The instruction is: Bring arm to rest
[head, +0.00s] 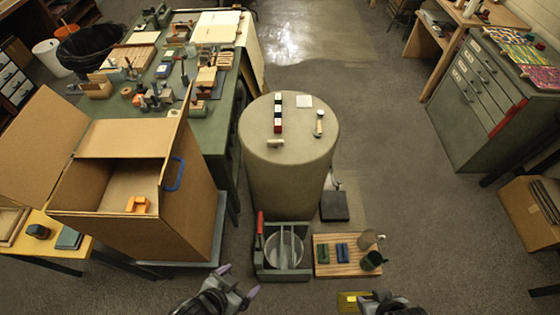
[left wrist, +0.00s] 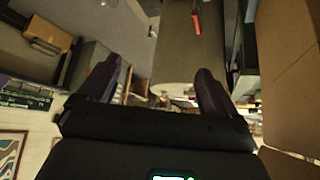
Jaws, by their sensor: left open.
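My left gripper (head: 239,280) is at the bottom of the head view, in front of the grey-green caddy. Its two purple-tipped fingers are apart with nothing between them. In the left wrist view the left gripper (left wrist: 156,82) also shows two dark fingers spread wide and empty. My right gripper (head: 384,300) is at the bottom edge of the head view, partly cut off. Its fingertips are not clear. A yellow item (head: 349,302) lies beside it on the left; I cannot tell if they touch.
An open cardboard box (head: 180,205) stands left. A round pedestal (head: 290,155) bears small items. In front are a caddy (head: 262,272) and a wooden board (head: 340,268). A cluttered green table (head: 215,130) is behind the box. The floor (head: 420,220) at right is clear.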

